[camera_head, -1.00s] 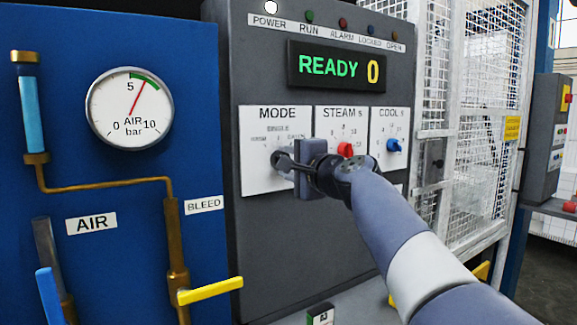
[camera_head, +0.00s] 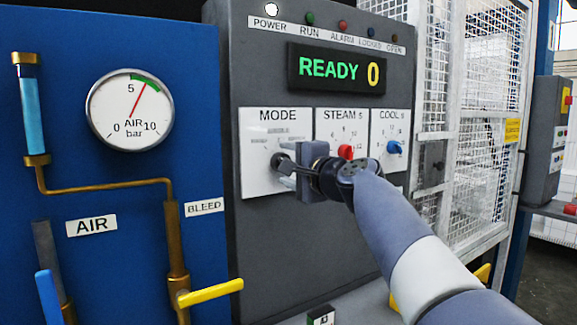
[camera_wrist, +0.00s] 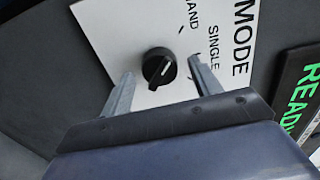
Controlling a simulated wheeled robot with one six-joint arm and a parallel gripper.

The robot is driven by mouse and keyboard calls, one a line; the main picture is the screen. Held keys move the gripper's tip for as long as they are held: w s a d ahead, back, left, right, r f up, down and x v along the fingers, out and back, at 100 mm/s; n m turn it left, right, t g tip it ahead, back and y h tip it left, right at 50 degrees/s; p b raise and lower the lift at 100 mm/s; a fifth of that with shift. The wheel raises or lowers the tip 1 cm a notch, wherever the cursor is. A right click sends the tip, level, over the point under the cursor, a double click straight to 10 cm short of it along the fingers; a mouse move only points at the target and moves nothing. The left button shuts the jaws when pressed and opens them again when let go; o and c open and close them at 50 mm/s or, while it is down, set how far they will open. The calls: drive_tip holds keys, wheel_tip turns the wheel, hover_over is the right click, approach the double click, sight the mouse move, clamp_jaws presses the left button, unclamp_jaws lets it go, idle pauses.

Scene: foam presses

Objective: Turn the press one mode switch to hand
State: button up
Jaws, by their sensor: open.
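SINGLE is printed further down. In the head view the knob (camera_head: 282,161) is at the left of my gripper (camera_head: 289,170), partly hidden by it. My gripper is open, with one finger on each side of the knob; I cannot tell whether they touch it.
The red STEAM knob (camera_head: 346,152) is just right of my gripper, and the blue COOL knob (camera_head: 394,147) further right. The display (camera_head: 337,68) above reads READY 0. A blue panel with an air gauge (camera_head: 130,109) and yellow bleed lever (camera_head: 210,291) stands at left.

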drive_tip(key=b+v, duration=0.2)
drive_tip(key=v, duration=0.8)
drive_tip(key=shift+s+d, duration=0.1)
drive_tip(key=p+x, duration=0.2)
drive_tip(key=x, duration=0.8)
drive_tip(key=shift+w+a, duration=0.25)
drive_tip(key=shift+w, duration=0.05)
